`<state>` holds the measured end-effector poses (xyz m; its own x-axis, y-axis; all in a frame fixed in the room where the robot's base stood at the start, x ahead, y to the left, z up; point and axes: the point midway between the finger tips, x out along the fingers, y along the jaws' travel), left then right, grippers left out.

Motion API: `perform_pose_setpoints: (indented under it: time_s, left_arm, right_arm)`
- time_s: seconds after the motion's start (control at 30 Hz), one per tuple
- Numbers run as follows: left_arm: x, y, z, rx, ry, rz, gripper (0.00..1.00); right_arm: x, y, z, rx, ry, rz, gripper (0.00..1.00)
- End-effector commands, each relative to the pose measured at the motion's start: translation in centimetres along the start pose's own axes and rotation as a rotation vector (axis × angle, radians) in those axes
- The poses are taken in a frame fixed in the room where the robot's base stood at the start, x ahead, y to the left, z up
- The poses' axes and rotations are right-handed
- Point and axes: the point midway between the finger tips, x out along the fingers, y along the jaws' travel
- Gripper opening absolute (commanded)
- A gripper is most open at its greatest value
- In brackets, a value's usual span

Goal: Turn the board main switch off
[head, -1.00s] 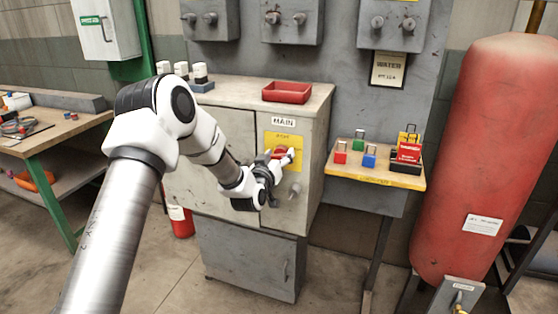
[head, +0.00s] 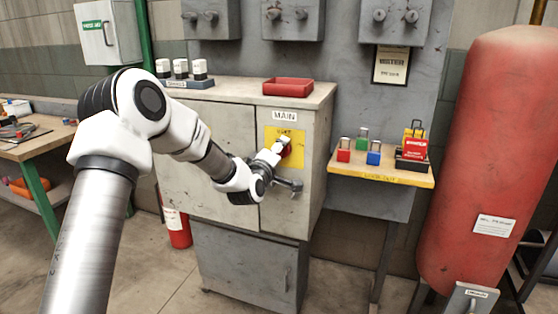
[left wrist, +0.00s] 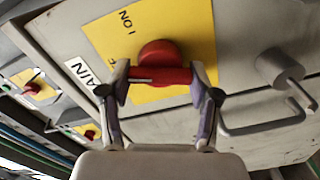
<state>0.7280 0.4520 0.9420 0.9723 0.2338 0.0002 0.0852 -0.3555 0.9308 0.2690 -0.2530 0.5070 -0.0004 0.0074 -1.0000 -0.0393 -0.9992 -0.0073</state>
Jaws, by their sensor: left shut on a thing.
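The main switch is a red rotary knob with a bar handle on a yellow plate (head: 298,134), below a MAIN label on the grey cabinet door. The knob (left wrist: 158,55) shows clearly in the left wrist view, with "I ON" lettering on the plate (left wrist: 110,45) above it. My left gripper (left wrist: 160,78) is shut on the bar, one finger at each end. My right gripper is not in view.
A grey door handle (left wrist: 280,72) sits close beside the switch. A red tray (head: 288,88) lies on the cabinet top. A shelf (head: 375,178) with several coloured padlocks stands to the right, before a large red tank (head: 485,150).

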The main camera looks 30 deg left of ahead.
Motion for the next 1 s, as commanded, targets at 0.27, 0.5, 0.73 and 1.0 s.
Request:
perform_pose_setpoints:
  time_s: [0.27,0.5,0.73,1.0]
  left_arm:
    - [0.0,-0.5,0.2,-0.220,-0.001,-0.001,0.27]
    - [0.0,-0.4,0.1,-0.340,0.000,-0.002,0.27]
    - [0.0,-0.4,0.1,-0.386,0.000,-0.003,0.27]
    - [0.0,-0.3,0.1,-0.392,-0.001,-0.004,0.27]
  right_arm:
    - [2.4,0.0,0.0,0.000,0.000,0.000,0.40]
    - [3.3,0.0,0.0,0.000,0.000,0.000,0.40]
    - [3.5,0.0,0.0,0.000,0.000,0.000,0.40]
    - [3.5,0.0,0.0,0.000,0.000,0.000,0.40]
